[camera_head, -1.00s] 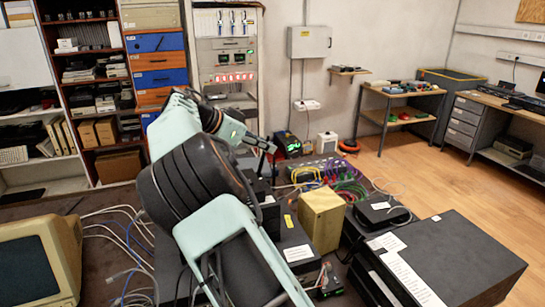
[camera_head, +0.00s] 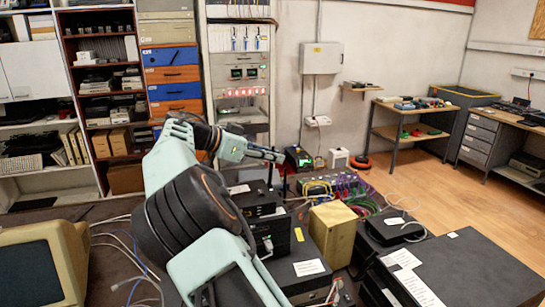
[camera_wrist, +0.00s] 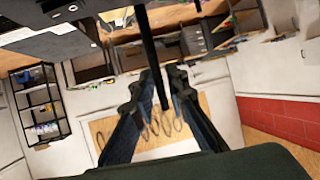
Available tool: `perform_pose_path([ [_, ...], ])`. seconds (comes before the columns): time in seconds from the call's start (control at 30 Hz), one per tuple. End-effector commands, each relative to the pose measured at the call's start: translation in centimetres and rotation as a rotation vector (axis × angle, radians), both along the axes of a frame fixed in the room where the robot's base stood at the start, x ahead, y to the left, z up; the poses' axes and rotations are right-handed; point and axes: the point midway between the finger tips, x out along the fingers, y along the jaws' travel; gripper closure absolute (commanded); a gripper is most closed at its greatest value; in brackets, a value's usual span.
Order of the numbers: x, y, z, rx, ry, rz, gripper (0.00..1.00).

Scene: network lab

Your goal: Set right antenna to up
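My gripper (camera_head: 272,155) reaches over the equipment at the middle of the head view. In the wrist view its two dark fingers (camera_wrist: 161,80) are parted, with a thin black rod between them. This rod looks like an antenna (camera_wrist: 147,38); a narrow gap seems to show beside it, but contact is hard to judge. In the head view a thin dark upright rod (camera_head: 285,181) stands just below the fingertips. Black network boxes (camera_head: 268,230) stand below and in front of it. The antenna's base is not clear, and I cannot tell its exact tilt.
A beige box (camera_head: 334,234) and coloured cables (camera_head: 345,188) lie right of the gripper. A large dark case (camera_head: 465,265) fills the lower right. A beige monitor (camera_head: 40,262) stands at the lower left. A rack (camera_head: 238,70) stands behind.

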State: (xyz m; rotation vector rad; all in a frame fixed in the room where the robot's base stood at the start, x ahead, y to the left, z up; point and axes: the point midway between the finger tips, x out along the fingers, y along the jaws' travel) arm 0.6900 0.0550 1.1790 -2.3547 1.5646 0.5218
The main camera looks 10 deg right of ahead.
Motion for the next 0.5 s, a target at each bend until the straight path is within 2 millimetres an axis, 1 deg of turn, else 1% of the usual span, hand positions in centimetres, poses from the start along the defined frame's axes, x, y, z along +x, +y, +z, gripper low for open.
perform_pose_path([
  [0.03,0.0,0.0,0.0,0.0,0.0,0.0,0.78],
  [0.07,0.0,0.0,0.0,0.001,0.001,-0.001,0.75],
  [0.33,0.0,0.0,-0.1,0.001,0.002,0.0,0.74],
  [0.43,-0.2,0.5,0.1,0.002,0.001,0.001,0.74],
  [0.5,-0.5,1.3,0.5,0.002,0.001,0.001,0.74],
])
